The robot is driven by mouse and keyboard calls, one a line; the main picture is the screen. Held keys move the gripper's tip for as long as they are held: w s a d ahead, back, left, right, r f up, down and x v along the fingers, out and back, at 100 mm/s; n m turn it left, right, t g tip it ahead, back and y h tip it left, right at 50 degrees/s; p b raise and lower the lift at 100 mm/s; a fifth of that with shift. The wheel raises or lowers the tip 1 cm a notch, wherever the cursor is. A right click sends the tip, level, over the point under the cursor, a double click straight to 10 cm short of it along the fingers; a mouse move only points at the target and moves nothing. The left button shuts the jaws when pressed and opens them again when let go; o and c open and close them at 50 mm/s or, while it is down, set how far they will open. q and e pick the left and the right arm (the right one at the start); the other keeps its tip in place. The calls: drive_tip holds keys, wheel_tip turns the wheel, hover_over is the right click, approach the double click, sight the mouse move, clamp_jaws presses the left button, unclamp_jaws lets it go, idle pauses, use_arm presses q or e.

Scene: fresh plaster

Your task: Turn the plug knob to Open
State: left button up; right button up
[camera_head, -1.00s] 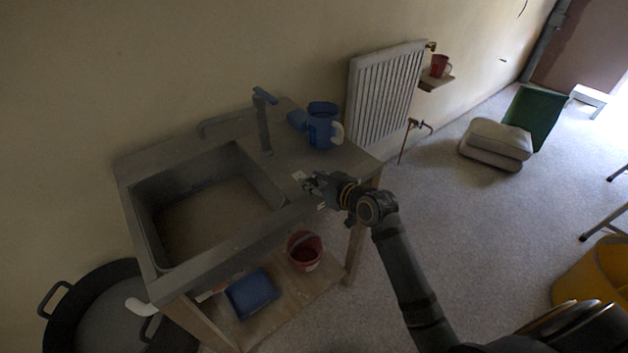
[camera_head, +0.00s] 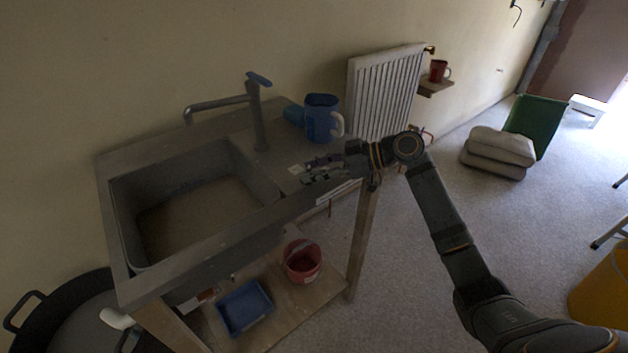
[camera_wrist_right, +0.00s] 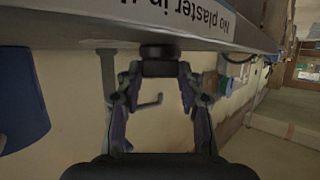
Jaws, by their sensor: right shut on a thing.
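The dark plug knob (camera_wrist_right: 158,66) shows in the right wrist view at the sink unit's lettered edge. My right gripper (camera_wrist_right: 158,82) has its two fingers on either side of the knob and is shut on it. In the head view the right gripper (camera_head: 318,174) is at the right front edge of the sink unit (camera_head: 222,236), and the knob is hidden there. A small pale label (camera_head: 296,169) lies on the top near the fingers; I cannot read it or tell the knob's setting. My left gripper is not in view.
A blue jug (camera_head: 321,122) and a tap (camera_head: 257,120) stand behind the gripper. A red bucket (camera_head: 302,262) and blue tray (camera_head: 244,306) sit on the lower shelf. A radiator (camera_head: 384,92) is on the wall.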

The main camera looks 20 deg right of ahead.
drive_tip(key=shift+w+f+n+g, duration=0.1)
drive_tip(key=shift+n+g, duration=0.2)
drive_tip(key=shift+n, duration=0.1)
drive_tip(key=shift+g+y+b, duration=0.3)
drive_tip(key=shift+g+b, duration=0.1)
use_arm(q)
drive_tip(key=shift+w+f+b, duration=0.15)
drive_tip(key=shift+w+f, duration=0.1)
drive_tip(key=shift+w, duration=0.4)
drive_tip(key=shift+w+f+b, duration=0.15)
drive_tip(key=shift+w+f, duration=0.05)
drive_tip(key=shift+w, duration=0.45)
use_arm(e)
drive_tip(key=shift+n+g, duration=0.6)
drive_tip(key=shift+n, duration=0.2)
drive_tip(key=o, duration=1.2)
drive_tip(key=shift+c, duration=0.2)
drive_tip(key=v, duration=1.2)
drive_tip(key=shift+d, duration=0.15)
